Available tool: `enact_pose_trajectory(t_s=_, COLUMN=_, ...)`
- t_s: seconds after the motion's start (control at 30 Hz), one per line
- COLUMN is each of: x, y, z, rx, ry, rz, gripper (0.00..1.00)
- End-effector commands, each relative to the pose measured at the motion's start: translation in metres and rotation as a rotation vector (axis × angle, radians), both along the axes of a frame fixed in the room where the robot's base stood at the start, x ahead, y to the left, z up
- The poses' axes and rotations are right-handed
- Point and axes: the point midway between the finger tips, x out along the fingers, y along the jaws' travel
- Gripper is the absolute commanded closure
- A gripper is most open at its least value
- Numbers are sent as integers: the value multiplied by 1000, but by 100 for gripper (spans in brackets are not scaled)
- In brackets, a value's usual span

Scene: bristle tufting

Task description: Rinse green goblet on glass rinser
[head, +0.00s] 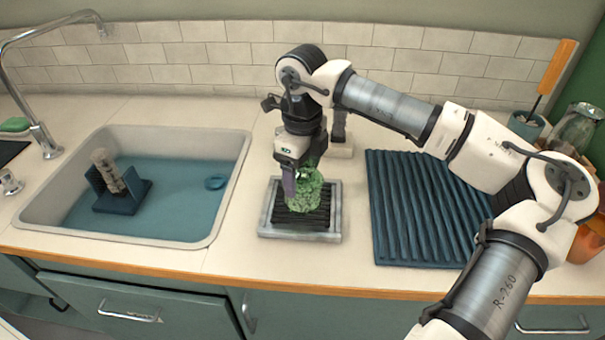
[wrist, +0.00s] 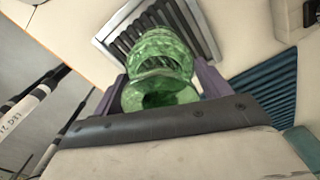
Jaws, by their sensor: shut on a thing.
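The green goblet (head: 306,192) is textured, see-through green glass. My gripper (head: 291,180) is shut on it and points down over the glass rinser (head: 268,231), a grey-framed square with dark slats on the counter. In the wrist view the goblet (wrist: 160,75) sits between my two purple fingers, and the rinser (wrist: 112,35) shows behind it. The goblet is over the rinser's slats in the head view. I cannot tell whether it touches them. Part of the goblet is hidden by my gripper.
A sink (head: 232,170) with a blue basin is at the left, holding a dark rack (head: 125,197). A blue ribbed drying mat (head: 415,215) lies right of the rinser, under my arm. A faucet (head: 45,135) stands at far left. Counter between sink and rinser is clear.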

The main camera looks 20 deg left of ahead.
Motion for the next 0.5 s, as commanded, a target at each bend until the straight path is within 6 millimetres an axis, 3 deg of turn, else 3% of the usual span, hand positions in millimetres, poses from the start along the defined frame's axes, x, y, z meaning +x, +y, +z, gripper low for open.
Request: enact_pose_trajectory(t_s=0.5, x=0, y=0, z=-9, rx=0, ry=0, rz=0, gripper=50)
